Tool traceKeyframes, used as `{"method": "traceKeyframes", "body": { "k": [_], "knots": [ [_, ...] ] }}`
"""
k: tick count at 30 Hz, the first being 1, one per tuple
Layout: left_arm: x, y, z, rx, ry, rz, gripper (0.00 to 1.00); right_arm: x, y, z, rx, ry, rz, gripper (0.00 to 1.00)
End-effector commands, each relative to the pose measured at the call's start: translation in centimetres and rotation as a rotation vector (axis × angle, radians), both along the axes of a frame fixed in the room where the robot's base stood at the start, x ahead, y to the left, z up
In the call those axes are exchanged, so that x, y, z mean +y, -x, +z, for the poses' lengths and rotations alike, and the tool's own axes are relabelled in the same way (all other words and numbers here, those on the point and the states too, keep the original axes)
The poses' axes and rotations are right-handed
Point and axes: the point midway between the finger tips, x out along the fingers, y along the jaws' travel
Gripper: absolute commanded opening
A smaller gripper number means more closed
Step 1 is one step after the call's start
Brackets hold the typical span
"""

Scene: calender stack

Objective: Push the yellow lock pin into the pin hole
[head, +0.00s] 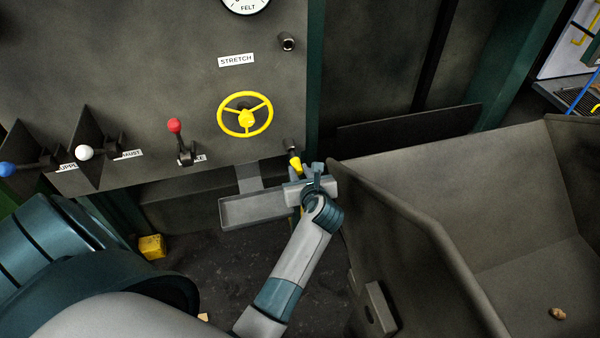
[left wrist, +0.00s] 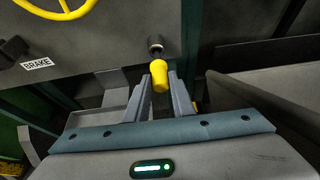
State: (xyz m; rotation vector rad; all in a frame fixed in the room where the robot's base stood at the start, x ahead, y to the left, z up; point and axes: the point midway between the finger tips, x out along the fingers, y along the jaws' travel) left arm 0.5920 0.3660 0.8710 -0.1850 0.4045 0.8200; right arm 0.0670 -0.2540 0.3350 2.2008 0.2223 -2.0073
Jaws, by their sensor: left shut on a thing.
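The yellow lock pin (head: 296,164) is at the lower right corner of the dark machine panel. It also shows in the left wrist view (left wrist: 160,71), its far end pointing at a dark round metal fitting (left wrist: 155,43), which looks like the pin hole and shows in the head view too (head: 290,145). My left gripper (head: 305,170) is shut on the pin; its two grey fingers (left wrist: 167,88) lie on either side of it. The pin's far end meets or nearly meets the fitting; I cannot tell how far in it sits. My right gripper is not in view.
A yellow handwheel (head: 245,115) and a red-knobbed brake lever (head: 176,135) are on the panel. A grey tray (head: 255,209) lies just left of my gripper. A large open bin (head: 400,200) stands close on the right. A yellow block (head: 152,247) is on the floor.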

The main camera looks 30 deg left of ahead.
Motion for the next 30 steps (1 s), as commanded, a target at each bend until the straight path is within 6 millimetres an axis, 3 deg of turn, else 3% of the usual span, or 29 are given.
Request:
{"method": "traceKeyframes", "body": {
  "k": [30],
  "knots": [
    [1.5, -1.2, 0.1, 0.000, -0.001, 0.000, 0.00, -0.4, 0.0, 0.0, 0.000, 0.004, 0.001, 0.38]
  ]
}}
